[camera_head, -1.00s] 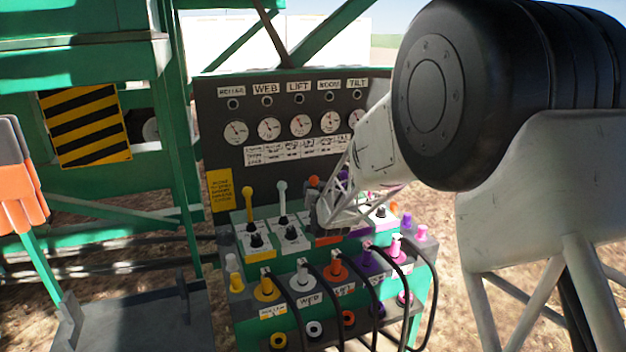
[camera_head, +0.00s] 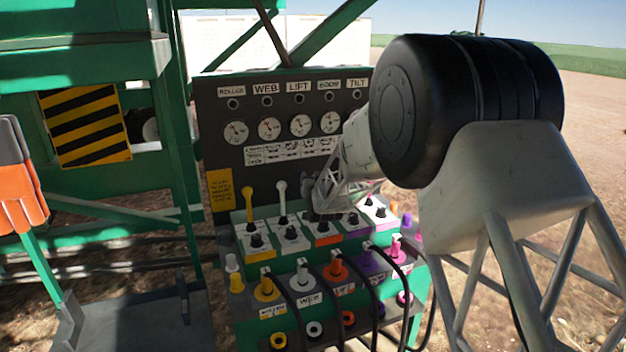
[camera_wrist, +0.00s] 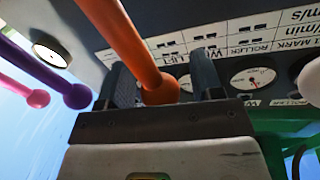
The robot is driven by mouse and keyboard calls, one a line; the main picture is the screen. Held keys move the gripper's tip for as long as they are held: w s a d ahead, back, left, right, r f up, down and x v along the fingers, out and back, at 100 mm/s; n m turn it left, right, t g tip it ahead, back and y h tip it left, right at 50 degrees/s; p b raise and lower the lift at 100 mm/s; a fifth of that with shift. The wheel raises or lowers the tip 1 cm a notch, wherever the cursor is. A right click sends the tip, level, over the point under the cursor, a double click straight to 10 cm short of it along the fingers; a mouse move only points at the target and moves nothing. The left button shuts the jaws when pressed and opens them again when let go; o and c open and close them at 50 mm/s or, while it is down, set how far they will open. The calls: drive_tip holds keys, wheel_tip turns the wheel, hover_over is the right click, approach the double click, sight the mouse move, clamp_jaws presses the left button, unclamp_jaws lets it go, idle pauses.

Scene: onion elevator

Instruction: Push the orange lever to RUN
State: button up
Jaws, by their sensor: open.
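The orange lever (camera_wrist: 126,38) crosses the wrist view from the top, its rounded orange knob (camera_wrist: 161,90) between the two dark fingers of my gripper (camera_wrist: 163,78). The fingers stand apart on either side of it; I cannot tell whether either touches it. In the head view my gripper (camera_head: 310,192) is over the control box, in front of the gauge panel, and the orange lever is hidden there behind my gripper and arm. The RUN marking cannot be read in either view.
A purple lever (camera_wrist: 38,62) and a pink lever (camera_wrist: 22,90) stand beside the orange one. Yellow (camera_head: 248,200) and white (camera_head: 282,198) levers stand left of my gripper. Knobs and black cables (camera_head: 330,312) fill the lower box. The gauge panel (camera_head: 215,105) rises behind.

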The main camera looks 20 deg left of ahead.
drive_tip(key=shift+w+a, duration=0.15)
drive_tip(key=shift+w, duration=0.1)
drive_tip(key=shift+c, duration=0.3)
clamp_jaws()
